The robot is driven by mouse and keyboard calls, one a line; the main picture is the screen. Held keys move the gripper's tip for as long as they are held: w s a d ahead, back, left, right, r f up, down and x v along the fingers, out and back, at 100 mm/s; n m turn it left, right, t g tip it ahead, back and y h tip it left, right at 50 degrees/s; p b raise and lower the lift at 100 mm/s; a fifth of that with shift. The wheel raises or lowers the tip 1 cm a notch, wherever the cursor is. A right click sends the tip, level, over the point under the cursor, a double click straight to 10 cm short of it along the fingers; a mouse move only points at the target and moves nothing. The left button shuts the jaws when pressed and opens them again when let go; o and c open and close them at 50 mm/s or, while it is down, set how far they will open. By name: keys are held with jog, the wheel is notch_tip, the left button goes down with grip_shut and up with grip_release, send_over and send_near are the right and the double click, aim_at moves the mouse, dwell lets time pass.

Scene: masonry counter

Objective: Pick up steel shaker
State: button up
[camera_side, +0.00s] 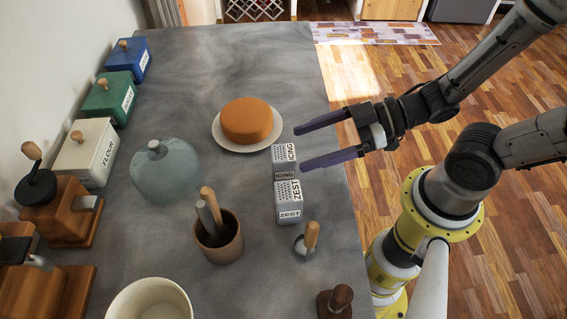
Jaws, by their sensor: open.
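Two grey, box-shaped shakers with perforated tops stand one behind the other near the counter's right edge. The rear shaker (285,154) is lettered ICING, and its lower front is partly hidden. The front shaker (288,202) is lettered ZEST. Either could be the steel shaker; I cannot tell which. My gripper (300,148) is open and empty, with its two dark purple fingers pointing left. The fingertips appear just right of the ICING shaker, the lower one close to its right side. Their height above the counter is hard to judge.
An orange cake (247,120) on a white plate (221,139) sits behind the shakers. A glass dome (166,175) and wooden mortar (220,246) stand left. Bare counter (215,62) stretches at the back.

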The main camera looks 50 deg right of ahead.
aim_at(283, 166)
jog(key=shift+x, duration=4.35)
jog(key=shift+s+a, duration=0.1)
jog(key=shift+s, duration=0.05)
grip_shut()
